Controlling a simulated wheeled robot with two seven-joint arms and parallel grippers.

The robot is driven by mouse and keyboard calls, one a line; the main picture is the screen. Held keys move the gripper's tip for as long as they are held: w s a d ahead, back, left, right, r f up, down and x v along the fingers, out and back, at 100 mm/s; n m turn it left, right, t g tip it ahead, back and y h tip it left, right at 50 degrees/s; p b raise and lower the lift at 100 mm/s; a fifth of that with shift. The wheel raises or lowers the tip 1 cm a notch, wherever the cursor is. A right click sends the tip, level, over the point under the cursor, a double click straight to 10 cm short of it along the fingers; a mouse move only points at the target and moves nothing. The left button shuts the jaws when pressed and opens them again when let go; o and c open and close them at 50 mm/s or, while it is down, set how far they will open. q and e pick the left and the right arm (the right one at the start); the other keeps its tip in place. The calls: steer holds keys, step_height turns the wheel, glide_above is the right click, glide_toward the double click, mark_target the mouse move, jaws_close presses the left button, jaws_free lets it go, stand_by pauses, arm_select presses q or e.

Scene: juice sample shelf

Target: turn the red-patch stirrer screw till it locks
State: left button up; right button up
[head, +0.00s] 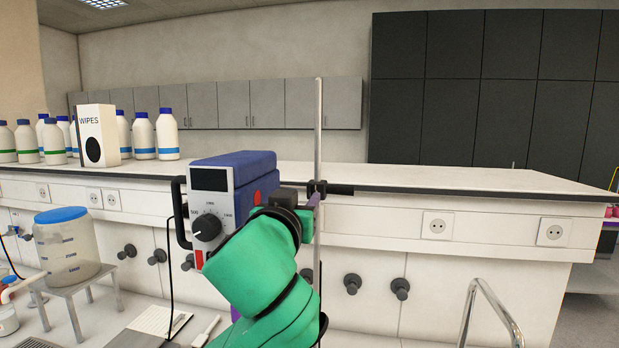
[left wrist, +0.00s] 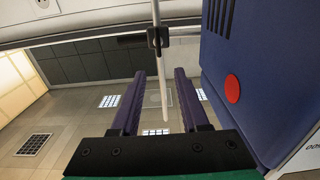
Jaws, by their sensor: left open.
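The stirrer (head: 237,178) is a blue box with a dark display and a black knob on its front. Its side carries a red patch, seen as a round disc in the left wrist view (left wrist: 232,89). A black clamp (head: 317,188) sits on the upright metal rod (head: 318,125), and a dark bar, perhaps the screw (head: 341,189), sticks out from it to the right. My left gripper (left wrist: 160,73) is open and empty, its purple fingers pointing toward the clamp, with the rod seen between them. In the head view, my green arm hides much of it. My right gripper is out of view.
A white bench (head: 420,180) runs behind the stirrer, with bottles and a wipes box (head: 97,135) at left. A blue-lidded container (head: 67,245) stands on a small stand at lower left. A curved metal rail (head: 490,305) is at lower right.

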mark_target(312, 191)
arm_select(q)
steer(key=w, duration=0.2)
steer(key=w+d+p, duration=0.1)
steer(key=w, duration=0.1)
steer(key=w+p, duration=0.1)
steer(key=w, duration=0.1)
steer(key=shift+w+d+f, duration=0.1)
steer(key=shift+w+d, duration=0.05)
steer(key=shift+d, duration=0.1)
steer(key=w, duration=0.3)
steer(key=shift+w+d+f+p, duration=0.2)
steer(key=shift+d+f+p, duration=0.1)
steer(key=shift+f+p, duration=0.1)
steer(key=shift+s+a, duration=0.15)
steer(key=shift+s, duration=0.1)
steer(key=shift+s+r, duration=0.2)
steer(key=shift+s, duration=0.1)
steer(key=c, duration=0.3)
steer(key=shift+w, duration=0.1)
jaws_close()
steer(key=shift+f, duration=0.1)
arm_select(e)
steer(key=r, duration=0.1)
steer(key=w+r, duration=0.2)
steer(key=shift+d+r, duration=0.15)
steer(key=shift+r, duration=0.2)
